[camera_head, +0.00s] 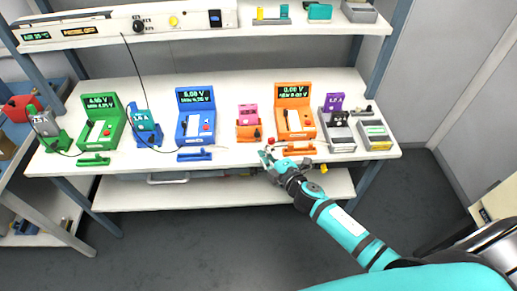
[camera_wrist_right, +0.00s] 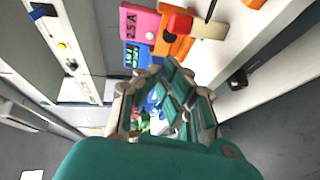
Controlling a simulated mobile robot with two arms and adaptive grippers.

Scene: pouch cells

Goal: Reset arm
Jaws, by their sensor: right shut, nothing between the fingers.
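My right arm reaches in from the lower right in the head view. My right gripper (camera_head: 267,158) is at the front edge of the white bench (camera_head: 225,157), in front of the orange stand that holds a pink block (camera_head: 249,115). The gripper is shut and empty. In the right wrist view the fingers of my right gripper (camera_wrist_right: 172,88) come together at the middle. The pink block (camera_wrist_right: 140,23) and its orange stand (camera_wrist_right: 172,42) show beyond them, apart from the fingers. My left gripper is not in view.
Green (camera_head: 99,124), blue (camera_head: 195,117) and orange (camera_head: 295,115) testers stand along the bench. A grey stand (camera_head: 338,136) and a grey box (camera_head: 375,135) are at its right end. A shelf (camera_head: 130,28) runs above. The floor in front (camera_head: 190,240) is clear.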

